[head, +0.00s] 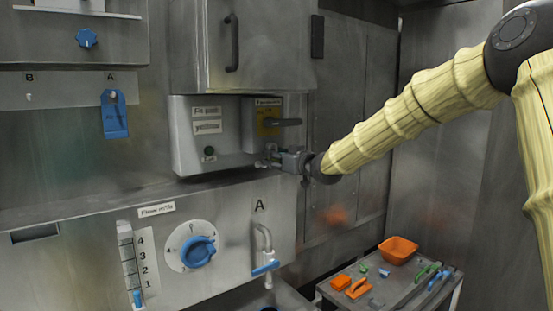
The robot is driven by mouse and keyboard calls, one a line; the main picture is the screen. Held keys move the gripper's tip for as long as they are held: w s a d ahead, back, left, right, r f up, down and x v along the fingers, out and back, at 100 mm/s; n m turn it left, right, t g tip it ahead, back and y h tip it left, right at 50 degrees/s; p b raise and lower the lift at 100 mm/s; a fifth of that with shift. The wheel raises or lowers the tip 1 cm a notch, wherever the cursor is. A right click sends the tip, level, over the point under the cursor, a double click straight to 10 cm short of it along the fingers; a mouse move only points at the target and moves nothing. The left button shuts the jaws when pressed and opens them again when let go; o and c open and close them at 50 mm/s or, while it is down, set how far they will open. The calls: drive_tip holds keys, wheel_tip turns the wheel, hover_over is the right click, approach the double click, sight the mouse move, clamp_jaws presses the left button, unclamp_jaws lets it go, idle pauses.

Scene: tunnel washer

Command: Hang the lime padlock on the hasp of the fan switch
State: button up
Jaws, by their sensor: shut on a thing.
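The fan switch (262,122) is a grey box with a yellow plate and a dark handle lying sideways, on the right part of a pale wall panel. My gripper (272,161) is just below it, reaching in from the right, with its fingers at the hasp area. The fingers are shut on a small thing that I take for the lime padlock. It is mostly hidden by the fingers, and its colour hardly shows. The hasp is also hard to make out there. I cannot tell whether the shackle is through the hasp or only beside it.
A grey cart (335,292) at lower right holds an orange bowl (398,249), orange pieces and small green and blue items. A blue tag (114,114) hangs at left. A blue dial (198,251) and a blue-handled tap (265,268) sit below the switch.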

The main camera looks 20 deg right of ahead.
drive_tip(key=o, duration=1.1)
drive_tip(key=shift+o, duration=0.2)
drive_tip(key=shift+s, duration=0.1)
